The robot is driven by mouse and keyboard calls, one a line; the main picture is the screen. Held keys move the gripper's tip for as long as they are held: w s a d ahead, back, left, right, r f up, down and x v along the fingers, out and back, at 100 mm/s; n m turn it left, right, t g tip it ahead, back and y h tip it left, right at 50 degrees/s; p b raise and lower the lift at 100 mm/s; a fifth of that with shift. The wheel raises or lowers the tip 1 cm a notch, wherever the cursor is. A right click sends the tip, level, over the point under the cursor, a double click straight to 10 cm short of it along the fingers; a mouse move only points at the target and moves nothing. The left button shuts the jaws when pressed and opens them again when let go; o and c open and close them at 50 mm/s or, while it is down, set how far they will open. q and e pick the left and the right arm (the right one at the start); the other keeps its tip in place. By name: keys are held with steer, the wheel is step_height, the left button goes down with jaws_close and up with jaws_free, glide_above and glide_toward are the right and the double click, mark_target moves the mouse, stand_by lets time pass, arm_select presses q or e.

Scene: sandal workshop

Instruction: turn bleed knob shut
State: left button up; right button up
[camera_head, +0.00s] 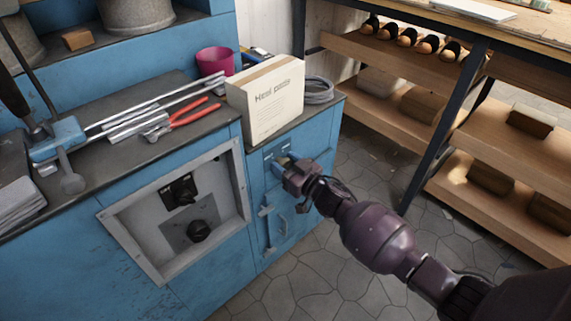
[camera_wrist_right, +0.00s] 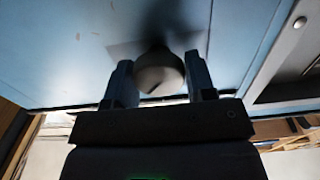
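The bleed knob (camera_wrist_right: 158,74) is a rounded grey knob with a slot mark, on a blue panel in the right wrist view. My right gripper (camera_wrist_right: 160,78) has one finger on each side of it, and the fingers appear to touch its sides. In the head view my right gripper (camera_head: 288,164) is at the upper front of the narrow blue cabinet (camera_head: 258,180), just below its top edge. There the gripper hides the knob. My left gripper is not in view.
A recessed panel with two black knobs (camera_head: 180,190) (camera_head: 199,231) is left of my gripper. A cardboard box (camera_head: 266,98) stands on the counter above. Red-handled pliers (camera_head: 182,119) and metal bars lie further left. A wooden shelf (camera_head: 390,55) stands right; floor between is clear.

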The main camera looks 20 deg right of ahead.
steer(key=c, duration=0.4)
